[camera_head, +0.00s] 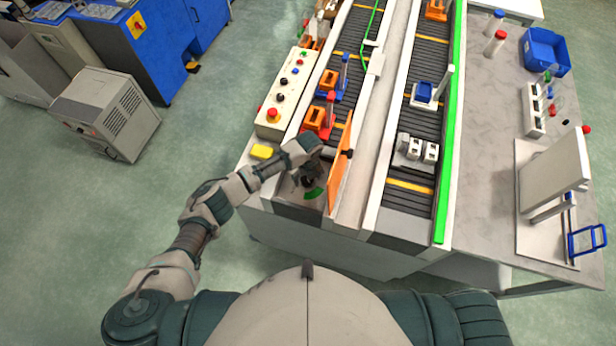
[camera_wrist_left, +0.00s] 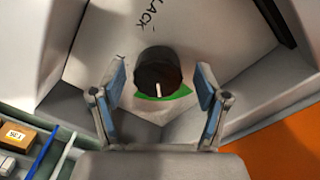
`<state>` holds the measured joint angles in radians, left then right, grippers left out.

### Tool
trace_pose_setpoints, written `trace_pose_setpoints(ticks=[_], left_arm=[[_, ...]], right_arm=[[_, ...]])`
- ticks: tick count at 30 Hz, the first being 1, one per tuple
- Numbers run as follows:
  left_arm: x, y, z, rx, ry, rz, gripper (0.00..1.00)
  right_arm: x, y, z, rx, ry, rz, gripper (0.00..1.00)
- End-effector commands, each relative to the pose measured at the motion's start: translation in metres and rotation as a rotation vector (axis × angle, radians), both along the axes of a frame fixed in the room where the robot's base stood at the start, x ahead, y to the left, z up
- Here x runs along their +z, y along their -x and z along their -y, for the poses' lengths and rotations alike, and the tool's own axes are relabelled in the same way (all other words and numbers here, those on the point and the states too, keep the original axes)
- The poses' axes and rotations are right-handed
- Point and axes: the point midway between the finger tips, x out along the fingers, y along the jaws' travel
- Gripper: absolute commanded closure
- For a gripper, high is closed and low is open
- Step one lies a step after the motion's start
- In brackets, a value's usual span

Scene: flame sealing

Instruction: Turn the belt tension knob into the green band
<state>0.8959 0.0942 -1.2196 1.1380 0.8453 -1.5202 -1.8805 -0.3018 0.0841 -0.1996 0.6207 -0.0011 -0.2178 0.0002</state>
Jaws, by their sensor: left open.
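The belt tension knob (camera_wrist_left: 158,72) is black and round with a white pointer line, seen in the left wrist view. Its pointer faces down in that picture, toward the green band (camera_wrist_left: 163,94) that curves along its lower edge. The word ending in "LACK" is printed on the panel beside it. My left gripper (camera_wrist_left: 161,82) is open, with one blue-padded finger on each side of the knob and gaps visible. In the head view the left gripper (camera_head: 310,180) is at the near end of the left conveyor, and part of the green band (camera_head: 313,193) shows below it. My right gripper is not in view.
An orange panel (camera_head: 341,165) stands close to the right of my left gripper. A control box (camera_head: 286,92) with buttons and a yellow block (camera_head: 262,151) are to its left. The second conveyor (camera_head: 418,150) carries grey parts.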

Motion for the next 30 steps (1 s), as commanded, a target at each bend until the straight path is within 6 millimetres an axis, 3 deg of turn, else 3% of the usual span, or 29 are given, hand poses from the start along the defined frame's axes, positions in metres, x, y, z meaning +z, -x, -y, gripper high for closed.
trace_pose_setpoints(ticks=[15, 21, 30], left_arm=[[0.099, -0.004, 0.003, 0.000, 0.000, 0.002, 0.26], [0.114, -0.004, 0.003, -0.001, 0.000, 0.001, 0.26], [0.115, -0.004, 0.004, 0.000, 0.000, 0.001, 0.26]], right_arm=[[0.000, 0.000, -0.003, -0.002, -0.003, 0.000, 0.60], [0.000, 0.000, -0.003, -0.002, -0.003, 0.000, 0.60], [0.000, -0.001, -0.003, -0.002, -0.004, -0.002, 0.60]])
